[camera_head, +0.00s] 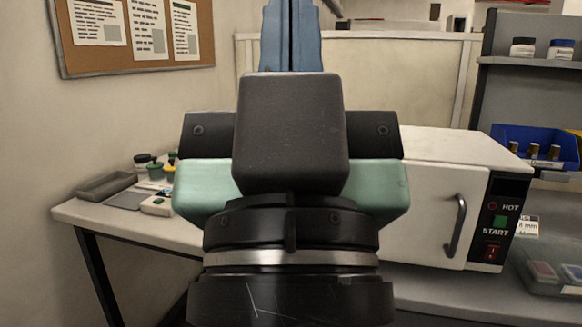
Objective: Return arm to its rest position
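My gripper (290,35) fills the middle of the head view, seen from behind with its dark wrist and mint-green side parts. Its two blue fingers point up and away, close together with only a thin dark line between them, so it looks shut. The fingertips are cut off by the top edge of the picture. No held object shows. The arm stands in front of the workbench and hides much of its middle.
A white oven (424,205) with a closed door stands on the bench (135,222), right of my gripper. A grey tray (106,186) and small jars lie at left. Shelves (528,61) hold jars and a blue bin (538,149) at right. A corkboard (136,38) hangs at upper left.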

